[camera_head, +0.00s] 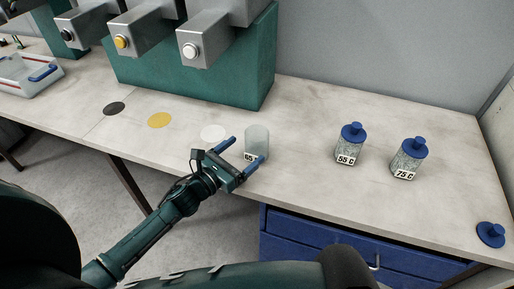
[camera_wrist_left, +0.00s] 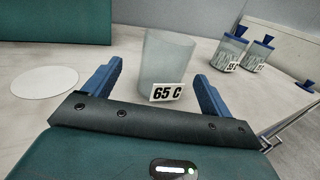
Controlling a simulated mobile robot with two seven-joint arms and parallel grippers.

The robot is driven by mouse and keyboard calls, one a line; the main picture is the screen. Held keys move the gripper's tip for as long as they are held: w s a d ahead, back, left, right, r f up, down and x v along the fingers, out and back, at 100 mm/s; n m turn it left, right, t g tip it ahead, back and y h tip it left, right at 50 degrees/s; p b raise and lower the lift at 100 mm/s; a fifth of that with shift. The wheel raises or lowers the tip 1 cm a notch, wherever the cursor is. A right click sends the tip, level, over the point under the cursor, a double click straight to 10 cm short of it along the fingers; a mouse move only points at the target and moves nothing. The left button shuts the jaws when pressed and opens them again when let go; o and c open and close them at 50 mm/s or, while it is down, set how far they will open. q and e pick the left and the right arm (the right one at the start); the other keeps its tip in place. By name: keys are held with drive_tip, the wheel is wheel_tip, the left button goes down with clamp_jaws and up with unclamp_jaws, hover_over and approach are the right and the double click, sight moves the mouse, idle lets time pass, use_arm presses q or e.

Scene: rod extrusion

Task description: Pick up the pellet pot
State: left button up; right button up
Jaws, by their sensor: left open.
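The pellet pot is most likely the frosted, lidless pot (camera_head: 257,138) standing upright on the bench. Its label reads 65 C, and it also shows in the left wrist view (camera_wrist_left: 167,62). My left gripper (camera_head: 242,152) is open, with its blue fingers on either side of the pot's near side. In the left wrist view the pot stands between the two fingers (camera_wrist_left: 158,88), with gaps visible at both sides. The pot's contents cannot be made out. My right gripper is not in view.
Two blue-lidded pots, labelled 55 C (camera_head: 348,145) and 75 C (camera_head: 408,158), stand to the right. A loose blue lid (camera_head: 491,234) lies at the far right. White (camera_head: 213,132), yellow (camera_head: 159,120) and black (camera_head: 114,108) discs lie left, before the green machine (camera_head: 190,78).

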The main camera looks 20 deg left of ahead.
sight(248, 150)
use_arm(q)
drive_tip(key=p+x, duration=0.1)
drive_tip(key=x, duration=0.3)
drive_tip(key=shift+w+d+r, duration=0.1)
drive_tip(key=shift+d, duration=0.25)
drive_tip(key=shift+w+d, duration=0.25)
drive_tip(key=shift+w, duration=0.25)
drive_tip(key=shift+c, duration=0.4)
drive_tip(key=c, duration=1.1)
